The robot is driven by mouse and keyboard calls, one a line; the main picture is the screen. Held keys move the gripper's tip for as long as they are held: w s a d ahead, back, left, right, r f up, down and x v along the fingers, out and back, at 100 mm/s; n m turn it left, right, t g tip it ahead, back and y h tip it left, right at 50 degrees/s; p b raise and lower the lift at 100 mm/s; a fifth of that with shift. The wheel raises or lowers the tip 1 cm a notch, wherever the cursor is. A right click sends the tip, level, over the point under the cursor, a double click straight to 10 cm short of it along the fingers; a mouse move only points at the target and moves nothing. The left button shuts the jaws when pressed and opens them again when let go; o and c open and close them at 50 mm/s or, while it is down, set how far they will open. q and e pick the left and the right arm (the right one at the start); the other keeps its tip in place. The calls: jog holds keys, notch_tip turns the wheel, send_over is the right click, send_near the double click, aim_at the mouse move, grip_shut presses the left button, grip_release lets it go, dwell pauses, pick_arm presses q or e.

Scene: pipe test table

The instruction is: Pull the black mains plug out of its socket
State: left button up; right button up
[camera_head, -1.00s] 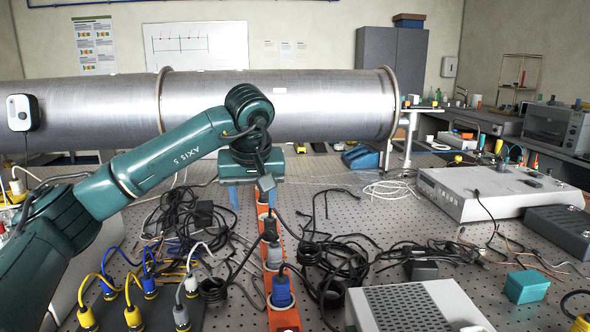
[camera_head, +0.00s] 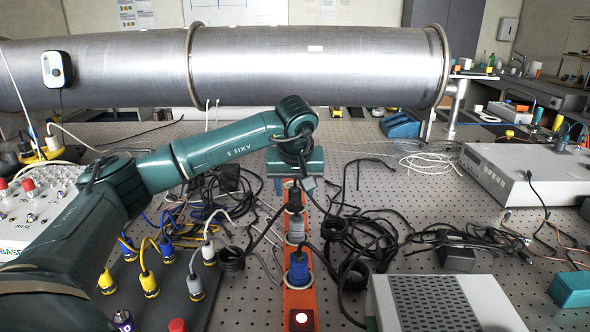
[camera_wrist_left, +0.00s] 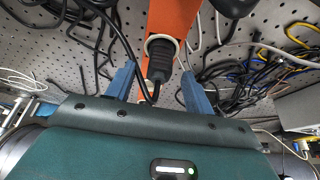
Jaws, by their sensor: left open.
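The black mains plug (camera_wrist_left: 162,58) sits in a round socket at the end of the orange power strip (camera_wrist_left: 172,18) in the left wrist view, its black cable leading towards my gripper. In the head view the black plug (camera_head: 294,200) is at the far end of the strip (camera_head: 299,299). My left gripper (camera_head: 294,186) is open at that end. In the left wrist view its blue fingers (camera_wrist_left: 160,84) stand on either side of the plug's line, with visible gaps. I cannot tell whether their tips reach the plug's depth. My right gripper is out of view.
Black cables (camera_head: 350,235) lie tangled on both sides. A large metal pipe (camera_head: 320,65) runs behind the arm. A grey ventilated box (camera_head: 440,305) stands front right.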

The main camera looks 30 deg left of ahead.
pick_arm(q)
jog(key=shift+x, duration=1.35)
grip_shut()
jog(key=shift+r, duration=0.15)
jog(key=shift+r+p, duration=1.85)
jog(key=shift+r, duration=0.05)
